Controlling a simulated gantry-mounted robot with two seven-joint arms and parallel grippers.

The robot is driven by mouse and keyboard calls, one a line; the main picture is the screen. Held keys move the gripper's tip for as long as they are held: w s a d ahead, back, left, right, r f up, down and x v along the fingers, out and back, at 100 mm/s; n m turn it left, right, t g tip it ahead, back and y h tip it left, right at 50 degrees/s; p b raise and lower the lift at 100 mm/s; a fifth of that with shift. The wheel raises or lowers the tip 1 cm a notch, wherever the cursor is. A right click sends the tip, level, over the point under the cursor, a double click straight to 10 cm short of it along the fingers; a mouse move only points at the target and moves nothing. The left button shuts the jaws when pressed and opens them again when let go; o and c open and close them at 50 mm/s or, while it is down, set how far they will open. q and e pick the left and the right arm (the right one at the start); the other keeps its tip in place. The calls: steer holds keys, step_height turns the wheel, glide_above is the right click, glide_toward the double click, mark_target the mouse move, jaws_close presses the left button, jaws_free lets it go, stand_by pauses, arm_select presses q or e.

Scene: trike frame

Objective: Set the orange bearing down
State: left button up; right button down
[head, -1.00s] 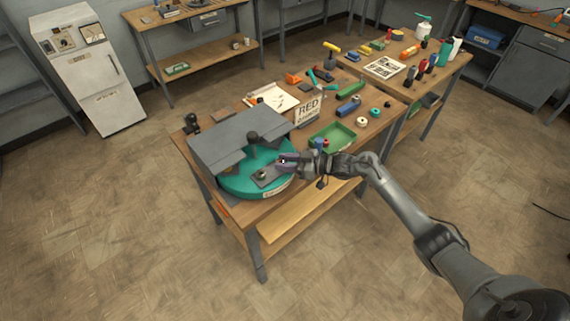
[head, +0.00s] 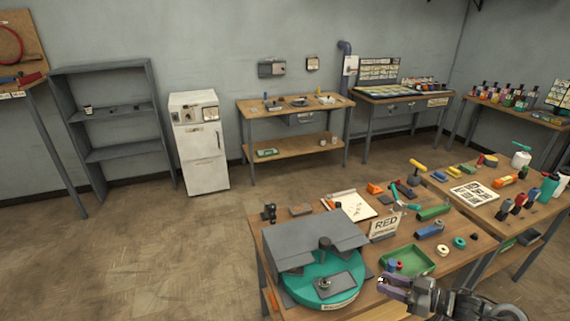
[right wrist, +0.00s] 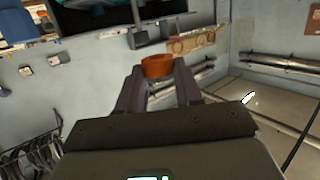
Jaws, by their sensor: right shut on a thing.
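The orange bearing (right wrist: 157,66) is a short round ring. In the right wrist view it sits between the two fingertips of my right gripper (right wrist: 157,76), which is shut on it. In the head view my right gripper (head: 383,284) is just right of the teal turntable (head: 313,295) and in front of the green tray (head: 425,261). The bearing itself is too small to make out there. My left gripper is not in view.
A grey hood (head: 310,240) covers the back of the turntable, with a dark fixture plate (head: 336,283) in front. Bare wood shows at the bench's left edge. A white cabinet (head: 200,150) stands far left.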

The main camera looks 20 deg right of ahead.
steer(key=a+r+m+t+h, duration=0.1)
steer(key=a+r, duration=0.3)
steer(key=a, duration=0.8)
steer(key=a+r+m+t+h, duration=0.15)
steer(key=a+r, duration=0.25)
steer(key=a, duration=0.9)
steer(key=s+r+m+h+p, duration=0.25)
steer(key=r+p, duration=0.55)
steer(key=p, duration=0.8)
steer(key=s+r+m+h+p, duration=0.1)
steer(key=s+r+h+p, duration=0.15)
steer(key=r+p, duration=0.95)
steer(key=d+f+n+g+y+b, duration=0.1)
steer(key=d+f+n+y+b, duration=0.25)
steer(key=f, duration=0.65)
steer(key=d+f+n+g+y+b, duration=0.1)
steer(key=d+f+n+y+b, duration=0.15)
steer(key=f+b, duration=0.45)
steer(key=w+d+f+b, duration=0.1)
steer(key=d+f+b, duration=0.2)
steer(key=d+b, duration=0.3)
steer(key=w+d+f+y+b, duration=0.1)
steer(key=w+d+f+b, duration=0.1)
steer(key=d+b, duration=0.3)
steer(key=w+d+f+b, duration=0.2)
steer(key=d+f+b, duration=0.3)
steer(key=d, duration=0.4)
steer(key=shift+d+b, duration=0.15)
steer(key=shift+b, duration=0.65)
